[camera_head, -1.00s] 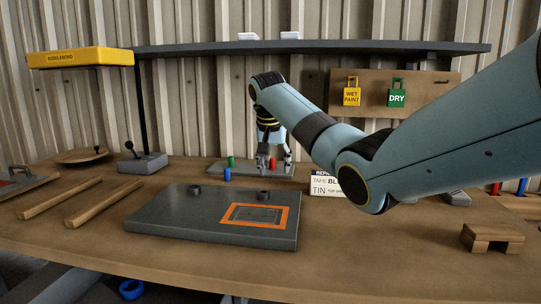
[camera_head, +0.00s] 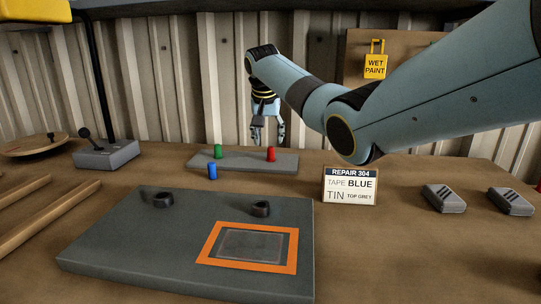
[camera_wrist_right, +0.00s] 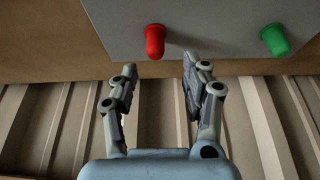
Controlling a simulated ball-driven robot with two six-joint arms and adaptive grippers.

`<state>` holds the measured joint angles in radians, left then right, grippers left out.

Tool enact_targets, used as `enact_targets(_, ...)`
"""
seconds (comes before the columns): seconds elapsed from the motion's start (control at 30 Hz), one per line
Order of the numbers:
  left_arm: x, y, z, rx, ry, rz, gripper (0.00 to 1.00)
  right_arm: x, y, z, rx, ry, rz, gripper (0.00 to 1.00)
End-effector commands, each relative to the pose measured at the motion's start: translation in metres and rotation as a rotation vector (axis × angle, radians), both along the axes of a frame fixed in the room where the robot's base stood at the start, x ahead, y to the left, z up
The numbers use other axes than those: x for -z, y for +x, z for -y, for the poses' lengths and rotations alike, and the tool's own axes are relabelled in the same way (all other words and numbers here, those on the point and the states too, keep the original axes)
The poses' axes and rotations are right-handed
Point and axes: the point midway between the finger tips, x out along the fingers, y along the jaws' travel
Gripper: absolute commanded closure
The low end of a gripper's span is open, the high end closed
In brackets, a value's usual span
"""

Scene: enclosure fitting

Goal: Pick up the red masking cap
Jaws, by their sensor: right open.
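The red masking cap (camera_head: 271,154) stands upright on the right part of a small grey tray (camera_head: 236,163) at the back of the bench. It also shows in the right wrist view (camera_wrist_right: 155,41), just beyond and between the fingertips. My right gripper (camera_head: 268,137) is open and empty, above and behind the tray. In the right wrist view my right gripper (camera_wrist_right: 160,75) has its two fingers apart, with nothing between them. My left gripper is not in view.
A green cap (camera_head: 218,151) stands on the tray's left part, and a blue cap (camera_head: 212,171) stands in front. A sign (camera_head: 351,186) stands right of the tray. A large grey panel (camera_head: 110,235) with an orange frame (camera_head: 208,246) lies in front. The corrugated wall (camera_head: 190,90) is close behind.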

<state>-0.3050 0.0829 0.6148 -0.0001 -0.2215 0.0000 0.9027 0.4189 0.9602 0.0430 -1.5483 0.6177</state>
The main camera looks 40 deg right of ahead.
Motion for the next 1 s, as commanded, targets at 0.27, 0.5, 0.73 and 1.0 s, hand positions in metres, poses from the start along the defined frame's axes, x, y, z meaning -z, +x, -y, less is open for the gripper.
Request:
enact_targets(0.27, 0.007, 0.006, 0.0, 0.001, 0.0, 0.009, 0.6, 0.036, 0.001, 0.01, 0.0, 0.001, -0.002, 0.53)
enact_targets(0.5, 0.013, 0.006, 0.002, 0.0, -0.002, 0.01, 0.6, 0.053, 0.006, 0.016, 0.0, 0.0, 0.0, 0.53)
enact_targets(0.73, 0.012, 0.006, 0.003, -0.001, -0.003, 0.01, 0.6, 0.052, 0.006, 0.016, 0.0, -0.001, 0.001, 0.6)
enact_targets(1.0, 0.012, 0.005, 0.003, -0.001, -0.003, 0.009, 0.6, 0.052, 0.006, 0.016, 0.0, -0.001, 0.001, 0.91)
